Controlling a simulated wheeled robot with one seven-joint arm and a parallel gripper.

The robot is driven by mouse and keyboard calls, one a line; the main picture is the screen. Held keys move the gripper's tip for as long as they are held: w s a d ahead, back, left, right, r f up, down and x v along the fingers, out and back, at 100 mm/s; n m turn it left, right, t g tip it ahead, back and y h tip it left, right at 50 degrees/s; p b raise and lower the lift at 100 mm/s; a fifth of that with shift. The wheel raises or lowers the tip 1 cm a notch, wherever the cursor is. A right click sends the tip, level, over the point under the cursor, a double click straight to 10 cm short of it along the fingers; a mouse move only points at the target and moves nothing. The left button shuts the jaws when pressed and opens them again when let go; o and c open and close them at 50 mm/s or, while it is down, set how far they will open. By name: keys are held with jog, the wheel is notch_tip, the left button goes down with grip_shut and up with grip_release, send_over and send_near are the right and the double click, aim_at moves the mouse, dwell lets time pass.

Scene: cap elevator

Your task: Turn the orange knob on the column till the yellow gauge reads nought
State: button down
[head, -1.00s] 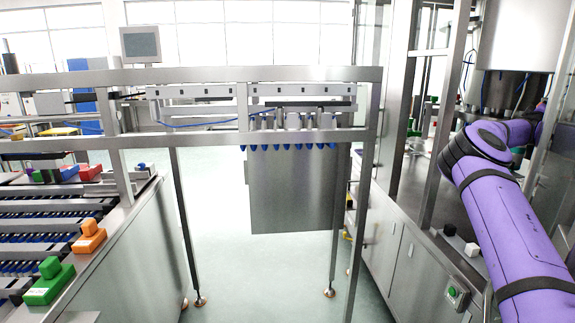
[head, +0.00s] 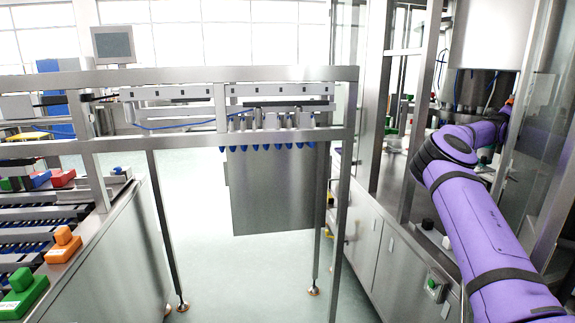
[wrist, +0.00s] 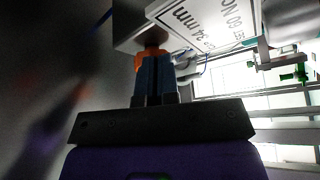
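The orange knob (wrist: 140,60) shows in the wrist view just beyond my fingertips, under a grey metal block. My gripper (wrist: 155,62) has its two blue fingers close together at the knob and covering part of it. Whether they clasp the knob or only stand before it I cannot tell. A white plate (wrist: 205,25) beside the knob carries tilted black print, partly cut off, with "34mm" and "60 NO" legible. I cannot make out a yellow gauge in either view. In the head view the gripper is hidden in the machine, behind frame posts and my purple arm.
Steel posts (head: 408,110) and a glass panel stand close around my arm. A large steel cylinder (head: 490,35) hangs above its far end. A cabinet with a green button (head: 433,284) is below. A rail frame (head: 200,75) stands left, with open floor under it.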

dwell(0.3)
jog(key=shift+s+a+f, duration=0.1)
jog(key=shift+s+a, duration=0.05)
jog(key=shift+a, duration=0.85)
jog(key=shift+s+a+f, duration=0.1)
jog(key=shift+s+a, duration=0.05)
jog(key=shift+a, duration=0.8)
jog(key=shift+s+a+f, duration=0.1)
jog(key=shift+s+a, duration=0.05)
jog(key=shift+a, duration=0.85)
jog(key=s+d+r, duration=0.1)
jog(key=d+r, duration=0.1)
jog(key=d, duration=0.4)
jog(key=shift+r, duration=0.25)
jog(key=shift+s+d, duration=0.1)
